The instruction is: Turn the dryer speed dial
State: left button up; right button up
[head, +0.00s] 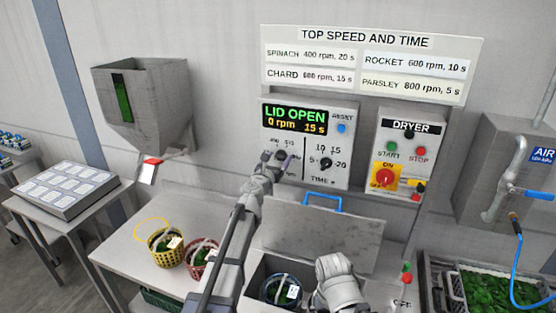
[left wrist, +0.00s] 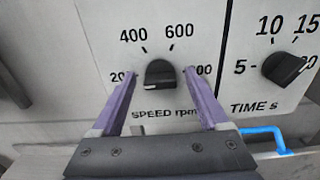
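The black speed dial (left wrist: 160,74) sits on the panel between the 200, 400, 600 and 800 marks, above the words SPEED rpm. My left gripper (left wrist: 158,88) is open, its two purple fingers on either side of the dial with a gap on each side. In the head view my left gripper (head: 277,160) is at the control panel (head: 312,116) and covers most of the dial. The display (head: 295,119) reads LID OPEN, 0 rpm, 15 s. My right gripper (head: 338,283) is low over the basin; its fingers do not show clearly.
The time dial (head: 326,164) is to the right of the speed dial. A DRYER box (head: 403,150) has a red switch on a yellow plate. The blue-handled lid (head: 323,203) stands raised below the panel. Baskets (head: 166,247) of greens stand on the counter at left.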

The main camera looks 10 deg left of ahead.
pick_arm(q)
grip_shut()
dwell(0.4)
jog(key=m, duration=0.5)
jog(key=shift+d+m, duration=0.15)
jog(key=shift+m, duration=0.25)
jog(key=m, duration=0.6)
jog(key=shift+d+f, duration=0.1)
jog(key=shift+f, duration=0.05)
jog(key=m, duration=0.5)
jog(key=shift+s+f+m, duration=0.1)
jog(key=shift+f+m, duration=0.05)
jog(key=shift+m, duration=0.25)
jog(key=m, duration=0.5)
jog(key=shift+f+m+b, duration=0.1)
jog(key=shift+m+b, duration=0.3)
jog(key=shift+m, duration=0.3)
